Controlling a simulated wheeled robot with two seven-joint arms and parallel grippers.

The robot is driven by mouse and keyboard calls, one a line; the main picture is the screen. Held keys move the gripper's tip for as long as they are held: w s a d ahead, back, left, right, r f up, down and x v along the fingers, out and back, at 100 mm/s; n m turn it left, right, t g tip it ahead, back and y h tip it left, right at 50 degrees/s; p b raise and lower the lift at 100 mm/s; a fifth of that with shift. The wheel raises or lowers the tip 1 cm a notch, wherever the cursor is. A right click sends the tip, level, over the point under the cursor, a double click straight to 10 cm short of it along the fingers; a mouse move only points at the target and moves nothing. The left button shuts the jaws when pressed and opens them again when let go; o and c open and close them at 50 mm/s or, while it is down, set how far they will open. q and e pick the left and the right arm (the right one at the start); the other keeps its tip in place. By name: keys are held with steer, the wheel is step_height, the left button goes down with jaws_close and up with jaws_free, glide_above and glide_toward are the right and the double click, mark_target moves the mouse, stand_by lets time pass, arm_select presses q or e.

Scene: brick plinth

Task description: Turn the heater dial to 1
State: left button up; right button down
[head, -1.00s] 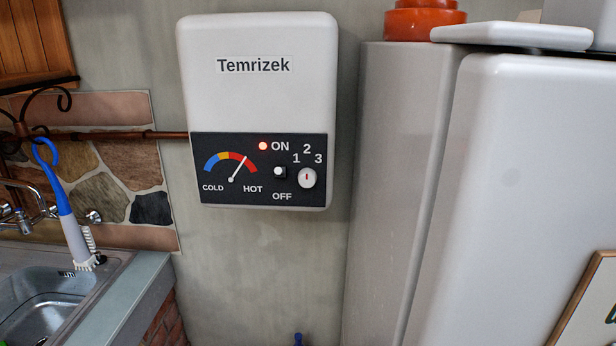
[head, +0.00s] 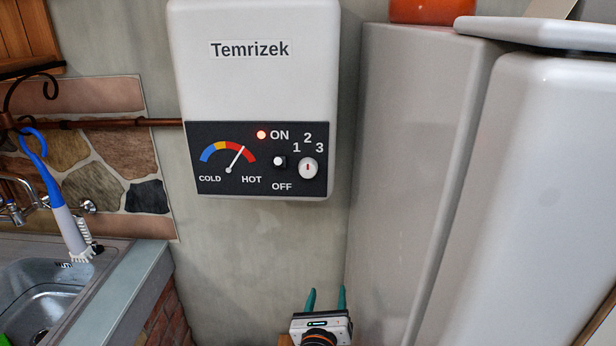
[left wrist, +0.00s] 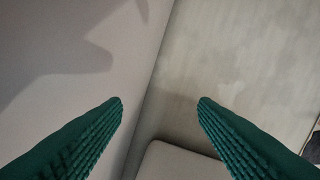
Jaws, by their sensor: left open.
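The white wall heater (head: 255,85) carries a dark panel with a gauge. Its white dial (head: 308,168) sits at the panel's right, under the numbers 1, 2 and 3; its red mark points up, toward 2. My left gripper (head: 327,290) is below the heater, right of its centre, with its green fingers pointing up. It is apart from the dial. In the left wrist view its two fingers (left wrist: 160,100) stand wide apart with nothing between them. My right gripper is not in view.
A white switch (head: 279,161) sits left of the dial. A tall pale fridge (head: 530,180) stands close on the right. A sink (head: 45,300) is at the left. Bare wall lies below the heater.

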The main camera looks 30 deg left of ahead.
arm_select(q)
step_height(320, 180, up, 9)
steer(key=s+m+t+y, duration=0.1)
steer(key=s+t+y, duration=0.1)
steer(key=t+y, duration=0.2)
steer(key=y, duration=0.1)
glide_toward(308, 175)
steer(key=shift+m, duration=0.5)
steer(key=p+x, duration=0.4)
steer(key=x, duration=0.3)
steer(key=shift+w+a+r+p, duration=0.1)
steer(key=shift+w+r+p, duration=0.1)
steer(key=shift+r+p, duration=0.1)
steer(key=shift+w+a+r+g, duration=0.1)
steer(key=shift+w+a+g, duration=0.2)
steer(key=shift+w, duration=0.1)
steer(key=c, duration=1)
steer(key=shift+d, duration=0.1)
